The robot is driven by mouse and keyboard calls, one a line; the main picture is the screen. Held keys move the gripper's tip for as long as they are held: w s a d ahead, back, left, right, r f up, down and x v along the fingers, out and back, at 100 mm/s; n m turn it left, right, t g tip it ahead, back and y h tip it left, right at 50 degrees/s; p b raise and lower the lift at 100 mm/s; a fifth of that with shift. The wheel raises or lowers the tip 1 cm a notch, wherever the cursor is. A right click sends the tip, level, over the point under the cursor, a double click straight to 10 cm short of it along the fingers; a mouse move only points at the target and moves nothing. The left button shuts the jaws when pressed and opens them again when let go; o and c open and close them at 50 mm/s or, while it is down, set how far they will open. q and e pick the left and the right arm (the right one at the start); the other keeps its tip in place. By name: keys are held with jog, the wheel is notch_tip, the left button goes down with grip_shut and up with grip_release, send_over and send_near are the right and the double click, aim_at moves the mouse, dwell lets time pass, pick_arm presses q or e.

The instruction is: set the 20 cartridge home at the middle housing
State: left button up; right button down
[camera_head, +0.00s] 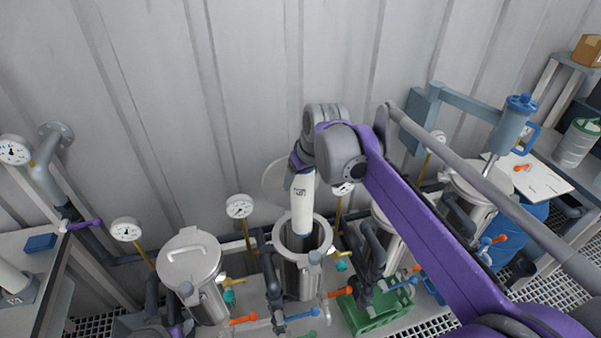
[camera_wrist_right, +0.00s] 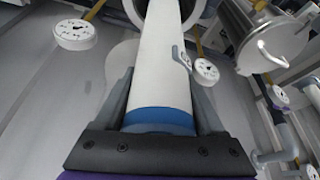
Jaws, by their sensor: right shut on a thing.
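The white cartridge (camera_head: 302,203) hangs nearly upright over the open middle housing (camera_head: 319,226), a steel vessel with a wide rim. Its lower end, with a thin blue edge, overlaps the mouth in the head view; I cannot tell whether it has entered. Small dark print on its side is too small to read. My right gripper (camera_head: 300,162) is shut on the cartridge's upper part. In the right wrist view, the fingers (camera_wrist_right: 163,100) flank the white body (camera_wrist_right: 165,65) near a blue band, and the housing rim shows behind its far end. My left gripper is not in view.
A lidded housing (camera_head: 188,258) stands left, with others to the right, partly behind my right arm. Gauges (camera_head: 239,206) and valves with coloured handles (camera_head: 243,320) crowd around the vessels. A corrugated wall (camera_head: 150,110) is close behind. A blue-grey bracket (camera_head: 455,100) stands right.

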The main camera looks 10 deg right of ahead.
aim_at(301, 235)
jog(key=shift+f, duration=3.65)
jog(key=shift+f+b, duration=0.85)
jog(key=shift+f, duration=0.4)
jog(key=shift+f+b, duration=1.9)
jog(key=shift+f, duration=2.1)
pick_arm(q)
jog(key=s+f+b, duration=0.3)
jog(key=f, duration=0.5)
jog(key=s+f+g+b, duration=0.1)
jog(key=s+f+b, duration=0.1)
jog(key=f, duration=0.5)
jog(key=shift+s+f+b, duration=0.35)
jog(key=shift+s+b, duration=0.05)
jog(key=shift+b, duration=0.3)
pick_arm(e)
notch_tip(301, 235, down, 11)
jog(key=shift+r, duration=0.2)
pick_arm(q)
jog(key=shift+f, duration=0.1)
pick_arm(e)
jog(key=shift+f, duration=0.2)
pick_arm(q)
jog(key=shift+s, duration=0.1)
